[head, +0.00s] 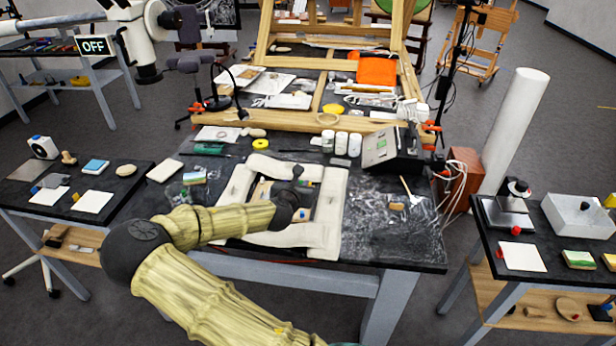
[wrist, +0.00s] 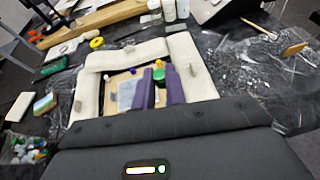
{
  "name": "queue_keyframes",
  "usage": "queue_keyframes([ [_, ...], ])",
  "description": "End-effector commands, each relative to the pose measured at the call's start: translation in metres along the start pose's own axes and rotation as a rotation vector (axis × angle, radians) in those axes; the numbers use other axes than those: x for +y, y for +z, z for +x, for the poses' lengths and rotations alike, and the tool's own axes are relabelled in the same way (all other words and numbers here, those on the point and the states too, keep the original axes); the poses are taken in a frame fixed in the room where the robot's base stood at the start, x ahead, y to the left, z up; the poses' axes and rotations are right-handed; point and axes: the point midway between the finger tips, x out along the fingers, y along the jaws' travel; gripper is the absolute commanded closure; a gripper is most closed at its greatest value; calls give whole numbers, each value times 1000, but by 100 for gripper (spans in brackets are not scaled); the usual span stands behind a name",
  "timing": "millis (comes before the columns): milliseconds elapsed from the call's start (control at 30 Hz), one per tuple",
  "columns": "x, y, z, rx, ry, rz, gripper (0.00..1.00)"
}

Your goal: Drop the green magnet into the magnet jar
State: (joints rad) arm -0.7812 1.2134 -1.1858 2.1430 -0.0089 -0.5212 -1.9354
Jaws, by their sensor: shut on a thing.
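My gripper (wrist: 159,83) shows in the wrist view as two purple fingers above the area inside the pale padded frame. It is shut on the green magnet (wrist: 158,74), a small round green piece between the fingertips. In the head view my dark wrist (head: 286,206) is over the same frame, and the magnet cannot be made out there. A clear container with small coloured pieces (wrist: 28,150) at the lower left of the wrist view looks like the magnet jar. It also shows in the head view (head: 178,195), left of the frame.
The pale padded frame (head: 334,190) surrounds a panel with small coloured pieces. A green-and-yellow box (wrist: 45,103) stands close to the clear container. White jars (head: 341,143) and a grey box device (head: 382,147) stand behind the frame.

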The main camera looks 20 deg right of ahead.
Motion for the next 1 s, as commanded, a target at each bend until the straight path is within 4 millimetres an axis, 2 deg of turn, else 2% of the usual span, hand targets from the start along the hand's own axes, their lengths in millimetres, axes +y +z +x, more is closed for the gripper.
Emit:
queue_keyframes([
  [267, 28, -58, -8, -3, 172, -82, 100],
  [400, 44, -104, -22, -2, 311, -141, 100],
  [600, 54, -156, -48, 1, 485, -207, 100],
  [867, 56, -201, -79, 11, 647, -263, 100],
  [1000, 58, -222, -69, 8, 649, -258, 100],
])
